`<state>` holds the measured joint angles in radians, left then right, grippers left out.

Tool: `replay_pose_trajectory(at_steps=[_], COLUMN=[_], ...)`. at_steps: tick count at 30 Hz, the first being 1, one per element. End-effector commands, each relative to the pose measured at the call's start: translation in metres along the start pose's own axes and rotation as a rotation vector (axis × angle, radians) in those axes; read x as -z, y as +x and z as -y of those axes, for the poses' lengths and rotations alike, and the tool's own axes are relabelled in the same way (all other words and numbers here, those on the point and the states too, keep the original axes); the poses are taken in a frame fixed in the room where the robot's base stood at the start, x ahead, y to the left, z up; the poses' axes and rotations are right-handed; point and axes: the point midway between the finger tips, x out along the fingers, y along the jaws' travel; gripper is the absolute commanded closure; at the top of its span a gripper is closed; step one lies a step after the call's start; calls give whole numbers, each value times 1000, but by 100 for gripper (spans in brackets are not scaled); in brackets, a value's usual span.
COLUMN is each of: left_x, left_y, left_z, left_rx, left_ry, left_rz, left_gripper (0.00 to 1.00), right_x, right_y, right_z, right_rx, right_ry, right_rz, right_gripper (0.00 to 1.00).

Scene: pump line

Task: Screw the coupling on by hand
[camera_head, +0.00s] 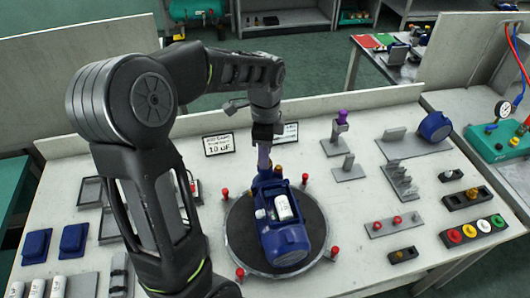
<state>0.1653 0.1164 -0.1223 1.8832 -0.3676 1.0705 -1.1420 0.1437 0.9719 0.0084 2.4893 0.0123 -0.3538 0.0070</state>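A blue pump motor (284,240) with a white cylinder (283,207) on its top lies on a dark round turntable (240,228). A small brass-coloured part (278,171) shows at its far end. My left gripper (264,148) points down over that far end. A pale purple piece (264,160) shows right under the gripper; I cannot tell whether it is held or part of the motor assembly. Whether the fingers are open or shut is too small to see. A purple part, possibly the coupling (342,116), stands upright on a grey holder to the right. My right gripper is out of view.
Red-topped pegs (332,251) ring the turntable. A sign (219,144) stands behind it. Grey holders (401,180), a second blue motor (435,126) and a button strip (472,231) are at right. Blue blocks (74,238) and trays lie at left.

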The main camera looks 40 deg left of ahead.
Motion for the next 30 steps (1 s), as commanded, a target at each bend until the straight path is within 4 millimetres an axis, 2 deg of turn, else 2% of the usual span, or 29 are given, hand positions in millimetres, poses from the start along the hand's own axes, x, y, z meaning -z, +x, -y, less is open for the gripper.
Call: replay_pose_trajectory(at_steps=[11,20,30], left_x=[0,0,0], left_y=[0,0,0], left_z=[0,0,0], left_rx=[1,0,0], left_ry=[-66,-342,-384], left_rz=[0,0,0], left_gripper=[62,62,62], right_x=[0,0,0], right_y=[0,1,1], right_z=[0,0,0], right_rx=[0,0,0], right_ry=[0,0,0], right_rz=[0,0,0], right_gripper=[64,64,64])
